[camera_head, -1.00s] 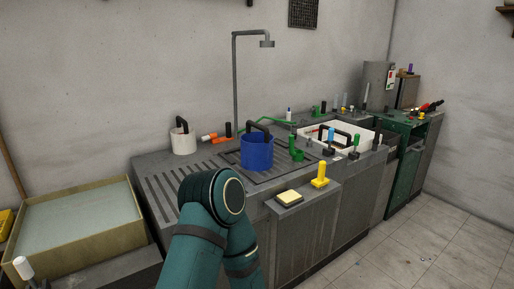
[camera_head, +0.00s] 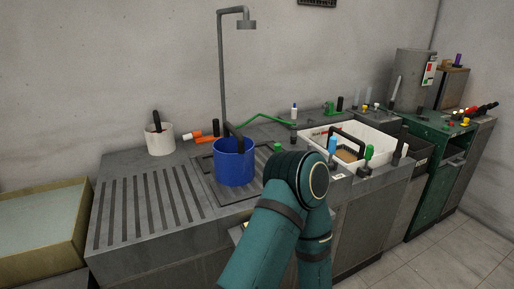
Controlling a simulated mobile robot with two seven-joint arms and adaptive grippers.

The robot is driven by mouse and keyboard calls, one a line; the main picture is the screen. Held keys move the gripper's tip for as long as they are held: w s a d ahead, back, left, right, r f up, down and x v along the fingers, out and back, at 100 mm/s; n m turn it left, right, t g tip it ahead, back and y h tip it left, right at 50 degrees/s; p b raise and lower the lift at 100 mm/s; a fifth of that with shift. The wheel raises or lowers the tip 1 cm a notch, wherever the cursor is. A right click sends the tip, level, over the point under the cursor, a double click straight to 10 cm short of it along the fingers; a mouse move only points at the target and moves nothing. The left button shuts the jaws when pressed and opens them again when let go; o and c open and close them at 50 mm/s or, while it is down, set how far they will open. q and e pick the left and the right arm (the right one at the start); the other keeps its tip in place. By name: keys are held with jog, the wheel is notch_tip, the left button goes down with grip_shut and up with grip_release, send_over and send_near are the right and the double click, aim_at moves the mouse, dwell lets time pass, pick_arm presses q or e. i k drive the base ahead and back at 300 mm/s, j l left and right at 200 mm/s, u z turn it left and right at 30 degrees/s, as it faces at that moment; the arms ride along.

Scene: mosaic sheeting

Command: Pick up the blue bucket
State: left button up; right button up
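The blue bucket (camera_head: 234,163) stands upright on the grey sink counter (camera_head: 125,248), over a recessed grated area. Its dark handle rises above the rim at the back. A teal arm of mine (camera_head: 275,235) comes up from the bottom of the head view, with its rounded joint just right of the bucket. I cannot tell whether it touches anything there. Neither gripper shows in the head view.
A white bin (camera_head: 370,138) and several small tools are at the right. The slatted counter left of the bucket is clear.

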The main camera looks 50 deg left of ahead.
aim_at(233, 155)
jog(key=i, duration=1.5)
jog(key=i+l+u, duration=0.1)
jog(key=i+u, duration=0.25)
jog(key=i+l+u, duration=0.35)
jog(key=i, duration=0.25)
jog(key=j, duration=0.1)
